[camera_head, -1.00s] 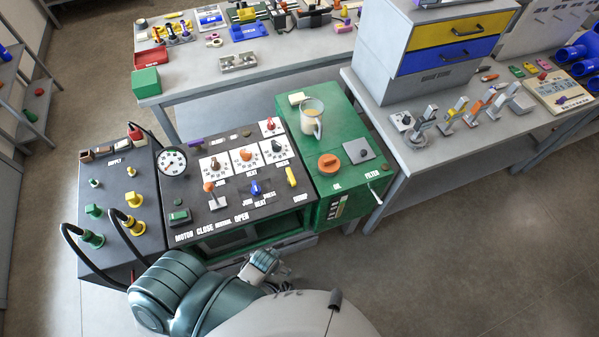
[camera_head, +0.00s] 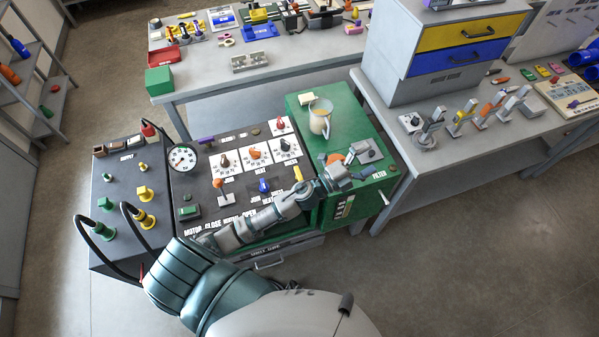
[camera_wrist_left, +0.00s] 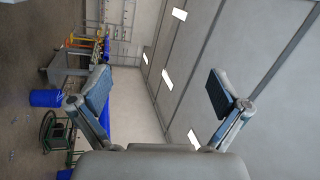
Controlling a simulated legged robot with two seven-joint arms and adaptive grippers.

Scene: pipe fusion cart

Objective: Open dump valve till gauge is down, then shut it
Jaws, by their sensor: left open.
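The yellow dump valve lever (camera_head: 298,173) stands at the right edge of the dark control panel, just left of my left forearm's end. The round white gauge (camera_head: 182,158) is at the panel's upper left; its reading is too small to tell. My left gripper (camera_head: 358,164) is open above the green oil unit, right of the lever and apart from it. In the left wrist view its two fingers (camera_wrist_left: 158,92) are spread with nothing between them. My forearm covers the panel's lower right, including part of the lettering. My right gripper is not in view.
The green oil unit (camera_head: 302,120) carries a glass jug (camera_head: 320,117) and an orange cap (camera_head: 335,158) close to my gripper. A blue lever (camera_head: 264,186) and an orange-topped lever (camera_head: 218,184) stand on the panel. Hoses (camera_head: 84,236) arch at the left.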

